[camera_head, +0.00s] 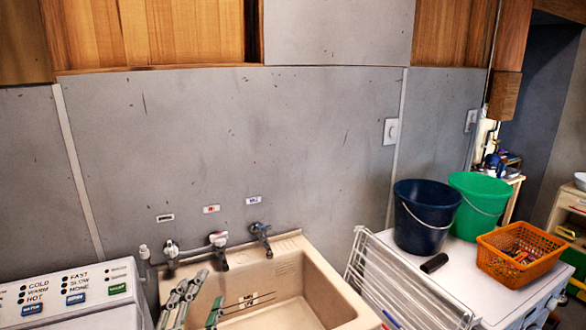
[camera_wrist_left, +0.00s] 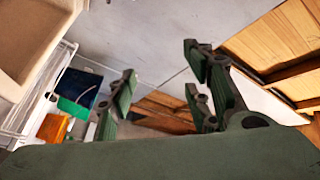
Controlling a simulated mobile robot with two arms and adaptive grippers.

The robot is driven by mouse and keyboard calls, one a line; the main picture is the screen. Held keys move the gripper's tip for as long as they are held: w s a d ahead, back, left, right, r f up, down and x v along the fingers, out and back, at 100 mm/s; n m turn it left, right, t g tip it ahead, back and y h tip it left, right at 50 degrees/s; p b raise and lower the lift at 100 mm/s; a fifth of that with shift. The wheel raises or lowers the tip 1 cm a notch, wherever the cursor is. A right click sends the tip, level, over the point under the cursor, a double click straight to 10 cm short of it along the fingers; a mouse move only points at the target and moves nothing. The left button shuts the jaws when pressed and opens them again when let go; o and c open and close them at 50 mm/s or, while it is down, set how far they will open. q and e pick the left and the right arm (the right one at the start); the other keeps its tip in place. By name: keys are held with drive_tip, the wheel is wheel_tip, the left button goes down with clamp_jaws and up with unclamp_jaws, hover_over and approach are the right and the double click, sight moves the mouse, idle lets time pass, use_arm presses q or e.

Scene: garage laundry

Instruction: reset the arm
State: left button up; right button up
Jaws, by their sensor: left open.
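My left gripper (camera_head: 203,292) shows at the bottom of the head view, in front of the left part of the beige sink (camera_head: 325,282). Its green fingers are apart with nothing between them. In the left wrist view the gripper (camera_wrist_left: 162,84) is also open and empty, with the grey wall and wood panels beyond it. The sink shows there at the upper left. My right gripper is in neither view.
Taps (camera_head: 218,241) are on the wall behind the sink. A washer panel (camera_head: 75,292) is at the left. A white rack (camera_head: 400,285) stands right of the sink. A blue bucket (camera_head: 425,205), green bucket (camera_head: 483,193) and orange basket (camera_head: 500,262) stand on a white top.

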use_arm(q)
drive_tip(key=s+a+f+n+g+y, duration=0.2)
drive_tip(key=f+n+g, duration=0.1)
drive_tip(key=f, duration=0.3)
drive_tip(key=s+a+f+n+g+y, duration=0.1)
drive_tip(key=s+a+f+n+g, duration=0.15)
drive_tip(key=f, duration=0.35)
drive_tip(key=s+d+f+n+g, duration=0.15)
drive_tip(key=s+f+g, duration=0.35)
drive_tip(key=s+f, duration=0.5)
drive_tip(key=s+a+f+n+g, duration=0.1)
drive_tip(key=s+f+n+g, duration=0.35)
drive_tip(key=s, duration=0.85)
wheel_tip(320, 180, down, 32)
drive_tip(key=s+m+g+b, duration=0.1)
drive_tip(key=m+g+b, duration=0.1)
drive_tip(key=b, duration=0.3)
drive_tip(key=s+a+f+b, duration=0.1)
drive_tip(key=s+f+b, duration=0.1)
drive_tip(key=s+f, duration=0.6)
drive_tip(key=s+a+f+g+b, duration=0.1)
drive_tip(key=s+f+b, duration=0.2)
drive_tip(key=s+f, duration=0.6)
wheel_tip(320, 180, down, 4)
drive_tip(key=shift+s+a+f+h, duration=0.1)
drive_tip(key=shift+s+a+h, duration=0.1)
drive_tip(key=shift+a+h, duration=0.1)
